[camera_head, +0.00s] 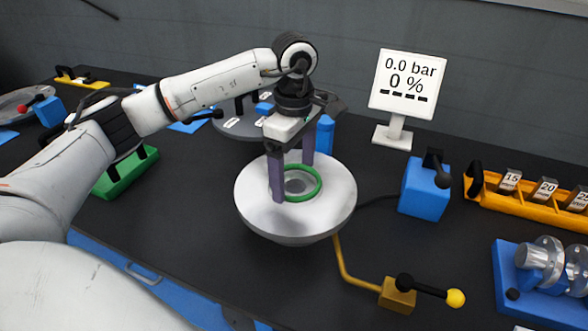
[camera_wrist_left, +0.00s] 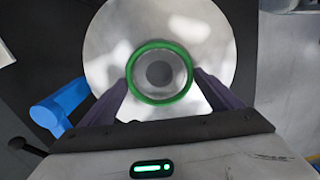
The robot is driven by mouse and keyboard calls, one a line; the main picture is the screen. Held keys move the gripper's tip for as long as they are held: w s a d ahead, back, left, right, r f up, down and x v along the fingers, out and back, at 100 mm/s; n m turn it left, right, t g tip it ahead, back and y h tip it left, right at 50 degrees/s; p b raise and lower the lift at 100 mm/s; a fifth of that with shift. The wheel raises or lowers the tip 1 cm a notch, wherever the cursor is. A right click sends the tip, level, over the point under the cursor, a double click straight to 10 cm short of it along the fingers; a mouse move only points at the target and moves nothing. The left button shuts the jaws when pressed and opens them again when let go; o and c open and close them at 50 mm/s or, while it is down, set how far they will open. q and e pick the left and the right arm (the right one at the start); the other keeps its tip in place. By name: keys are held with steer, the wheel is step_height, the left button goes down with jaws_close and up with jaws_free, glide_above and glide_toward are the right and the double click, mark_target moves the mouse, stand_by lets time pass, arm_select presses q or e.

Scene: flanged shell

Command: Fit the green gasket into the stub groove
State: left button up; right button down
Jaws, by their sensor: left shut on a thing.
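The green gasket (camera_head: 318,190) is a ring between the two purple fingers of my left gripper (camera_head: 292,190), which is shut on it. In the left wrist view the gasket (camera_wrist_left: 186,88) is spanned by the fingers of my left gripper (camera_wrist_left: 160,92). The gasket shows over the middle of the pale, round, flanged shell (camera_head: 258,215), around the grey stub opening (camera_wrist_left: 160,74). I cannot tell whether the gasket touches the stub or sits in its groove. My right gripper does not show.
A display (camera_head: 408,80) reading 0.0 bar and 0 % stands behind. A yellow pipe (camera_head: 343,265) leads to a valve with a yellow-knobbed lever (camera_head: 430,290). A blue block with a black lever (camera_head: 424,187) and an orange weight rack (camera_head: 520,200) stand at right.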

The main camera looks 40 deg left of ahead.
arm_select(q)
steer(key=shift+f, duration=0.4)
steer(key=o, duration=1)
step_height(320, 180, up, 11)
steer(key=shift+f+b, duration=0.2)
steer(key=shift+b, duration=0.1)
